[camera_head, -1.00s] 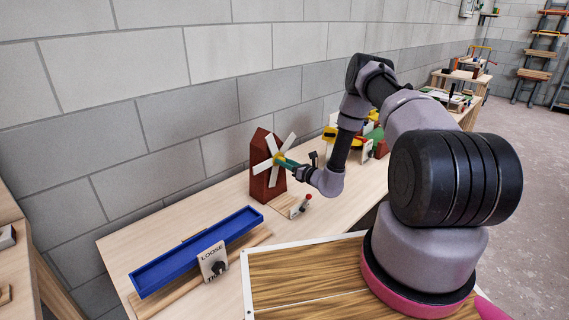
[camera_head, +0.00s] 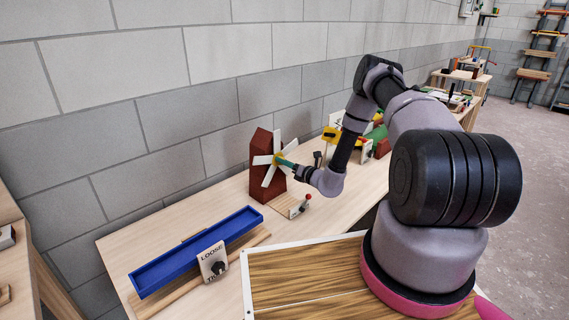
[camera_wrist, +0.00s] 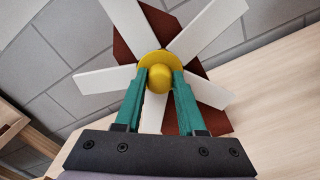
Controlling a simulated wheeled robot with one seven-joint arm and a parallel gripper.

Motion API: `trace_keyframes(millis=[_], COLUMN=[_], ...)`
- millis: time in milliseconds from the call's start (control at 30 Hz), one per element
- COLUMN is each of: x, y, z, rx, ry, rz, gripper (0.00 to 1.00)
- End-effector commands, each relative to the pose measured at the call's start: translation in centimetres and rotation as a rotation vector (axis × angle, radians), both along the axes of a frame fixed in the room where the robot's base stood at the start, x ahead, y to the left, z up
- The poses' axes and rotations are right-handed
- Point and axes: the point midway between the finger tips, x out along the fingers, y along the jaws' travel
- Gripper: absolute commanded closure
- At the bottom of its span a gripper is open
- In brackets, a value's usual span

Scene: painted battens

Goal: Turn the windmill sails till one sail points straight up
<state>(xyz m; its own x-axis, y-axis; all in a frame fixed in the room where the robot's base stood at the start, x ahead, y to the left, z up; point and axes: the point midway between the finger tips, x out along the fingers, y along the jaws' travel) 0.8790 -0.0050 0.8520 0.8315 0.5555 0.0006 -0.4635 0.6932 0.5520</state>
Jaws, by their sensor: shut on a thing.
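The windmill has a dark red tower (camera_head: 264,150) and stands on the bench by the wall. Several white sails (camera_head: 277,142) spread from its yellow hub (camera_wrist: 145,62). In the wrist view the fingers partly cover the lower sails. The wrist view is tilted against the tower.
A small block with a red-knobbed lever (camera_head: 306,198) stands at the windmill's foot. A blue tray (camera_head: 196,250) and a LOOSE-labelled dial plate (camera_head: 212,262) are nearer on the bench. Coloured things, including a green roll (camera_head: 377,133), stand behind my forearm on the right.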

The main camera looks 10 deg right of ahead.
Motion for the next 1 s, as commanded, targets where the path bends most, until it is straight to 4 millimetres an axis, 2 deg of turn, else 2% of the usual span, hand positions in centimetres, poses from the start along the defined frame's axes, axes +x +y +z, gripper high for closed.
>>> trace_keyframes(millis=[100,133,200,500,633,1000], x=[-0.1,-0.1,-0.1,-0.1,-0.8,-6.7], y=[-0.1,-0.1,-0.1,-0.1,-0.6,-4.6], z=[-0.1,-0.1,-0.1,-0.1,-0.1,-0.1], rx=[-0.002,-0.002,-0.002,-0.002,-0.002,0.0], ry=[0.003,0.003,0.002,0.001,0.001,0.004], rz=[0.0,0.0,-0.001,0.0,-0.001,-0.004], gripper=[1.0,0.53,0.31,0.31,0.31,0.31])
